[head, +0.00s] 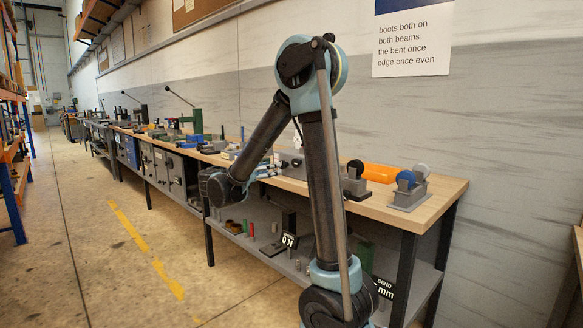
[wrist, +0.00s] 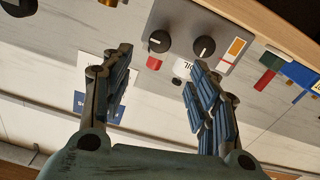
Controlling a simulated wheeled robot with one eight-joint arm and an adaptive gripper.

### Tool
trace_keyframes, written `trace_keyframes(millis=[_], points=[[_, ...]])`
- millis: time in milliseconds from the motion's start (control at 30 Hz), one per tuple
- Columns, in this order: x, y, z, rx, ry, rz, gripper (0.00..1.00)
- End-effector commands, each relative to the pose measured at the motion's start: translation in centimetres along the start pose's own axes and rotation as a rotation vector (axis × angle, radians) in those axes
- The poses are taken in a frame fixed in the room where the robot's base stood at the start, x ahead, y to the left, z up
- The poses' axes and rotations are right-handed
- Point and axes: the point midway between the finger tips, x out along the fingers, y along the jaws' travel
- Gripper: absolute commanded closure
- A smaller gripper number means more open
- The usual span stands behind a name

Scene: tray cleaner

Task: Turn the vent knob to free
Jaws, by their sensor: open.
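A grey panel (wrist: 180,20) in the wrist view carries two round black knobs, each with a white pointer line. The right knob (wrist: 204,47) is beside an orange and white label (wrist: 235,47). I cannot read which knob is the vent knob. My gripper (wrist: 158,58) is open and empty, its fingers pointing toward the panel; the left knob shows between the fingertips and the right knob just beyond the right finger. In the head view my gripper (head: 268,168) is at the bench's front edge, near a grey box (head: 291,163).
The wooden bench (head: 440,200) holds an orange cylinder (head: 379,173) and a grey tape stand (head: 409,196) to the right. Several tools stand farther left. In the wrist view, red and blue items (wrist: 300,74) lie right of the panel. The aisle floor (head: 110,250) is clear.

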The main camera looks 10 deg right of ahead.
Motion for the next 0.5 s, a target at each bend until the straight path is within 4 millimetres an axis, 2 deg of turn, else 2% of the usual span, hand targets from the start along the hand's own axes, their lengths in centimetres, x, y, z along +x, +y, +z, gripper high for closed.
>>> trace_keyframes(millis=[500], points=[[8.2, 0.1, 0.0, -0.001, -0.001, 0.003, 0.45]])
